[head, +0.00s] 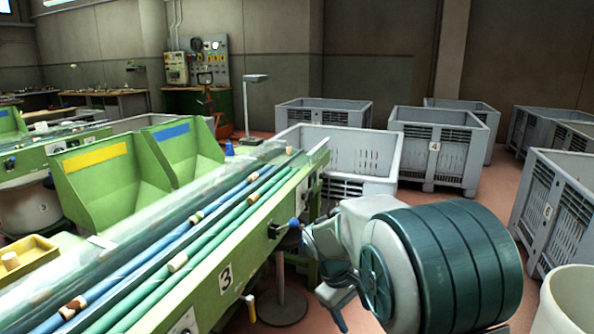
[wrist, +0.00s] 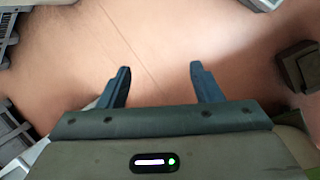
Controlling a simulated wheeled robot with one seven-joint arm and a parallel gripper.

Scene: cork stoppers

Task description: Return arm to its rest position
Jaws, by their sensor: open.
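My gripper (wrist: 158,82) shows in the wrist view with its two dark fingers spread apart and nothing between them. Bare reddish floor lies beyond the fingertips. In the head view my arm fills the lower right, beside the right end of the green sorting table (head: 262,237); the gripper's fingers cannot be made out clearly there. Cork stoppers (head: 178,262) lie along the blue and green rollers of the table, apart from my arm.
Grey crates stand behind and to the right, including a near one (head: 345,160), one marked 4 (head: 434,147) and one at the right edge (head: 560,205). A pale round bin (head: 570,300) is at lower right. Red floor (head: 480,185) is open between the crates.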

